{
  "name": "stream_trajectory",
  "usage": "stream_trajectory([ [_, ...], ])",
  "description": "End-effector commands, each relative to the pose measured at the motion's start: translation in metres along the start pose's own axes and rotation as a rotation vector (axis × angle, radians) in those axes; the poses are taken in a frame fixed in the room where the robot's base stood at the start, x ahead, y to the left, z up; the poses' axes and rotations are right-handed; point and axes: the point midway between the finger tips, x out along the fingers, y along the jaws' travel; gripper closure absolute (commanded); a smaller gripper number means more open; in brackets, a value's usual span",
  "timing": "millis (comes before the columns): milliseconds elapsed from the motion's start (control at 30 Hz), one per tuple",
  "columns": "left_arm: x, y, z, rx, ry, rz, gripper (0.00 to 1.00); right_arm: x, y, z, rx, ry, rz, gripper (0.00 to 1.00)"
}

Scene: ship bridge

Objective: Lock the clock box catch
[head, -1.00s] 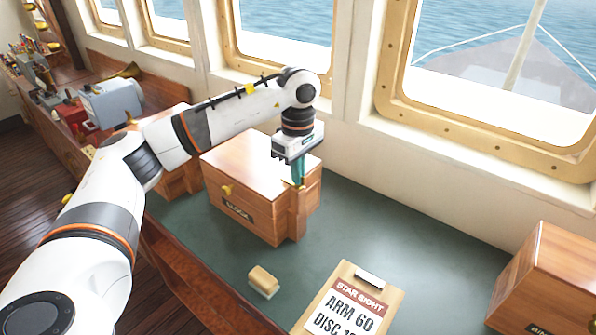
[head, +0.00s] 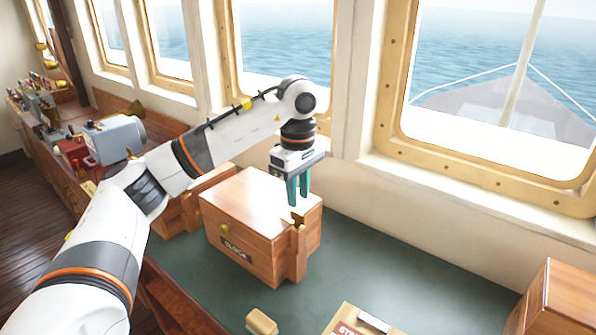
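The wooden clock box (head: 240,212), with a dark label on its front, stands on the green counter with its lid down. A small brass catch (head: 298,219) shows on top of a wooden post at the box's right end. I cannot tell clearly whether it is locked. My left gripper (head: 298,203) points down just above the catch. Its two teal fingers are apart with a gap between them, and nothing shows in them. My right gripper is out of view.
A second wooden box (head: 560,300) stands at the right edge. A small tan block (head: 261,322) and a clipboard (head: 362,321) lie at the front. Another wooden box (head: 190,208) is left behind the clock box. The green counter (head: 400,275) between is clear.

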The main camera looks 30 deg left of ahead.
Motion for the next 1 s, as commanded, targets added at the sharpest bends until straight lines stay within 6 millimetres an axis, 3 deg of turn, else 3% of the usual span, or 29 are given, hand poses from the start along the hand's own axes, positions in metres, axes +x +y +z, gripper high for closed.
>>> stream_trajectory([
  [200, -0.048, -0.001, 0.000, -0.001, -0.001, -0.004, 0.73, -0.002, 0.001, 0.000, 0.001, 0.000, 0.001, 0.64],
  [400, -0.068, -0.001, 0.000, 0.000, 0.000, -0.002, 0.73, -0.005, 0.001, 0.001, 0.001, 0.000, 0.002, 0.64],
  [1000, -0.070, 0.000, 0.000, 0.001, 0.001, 0.000, 0.73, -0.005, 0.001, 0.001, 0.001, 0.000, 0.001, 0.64],
])
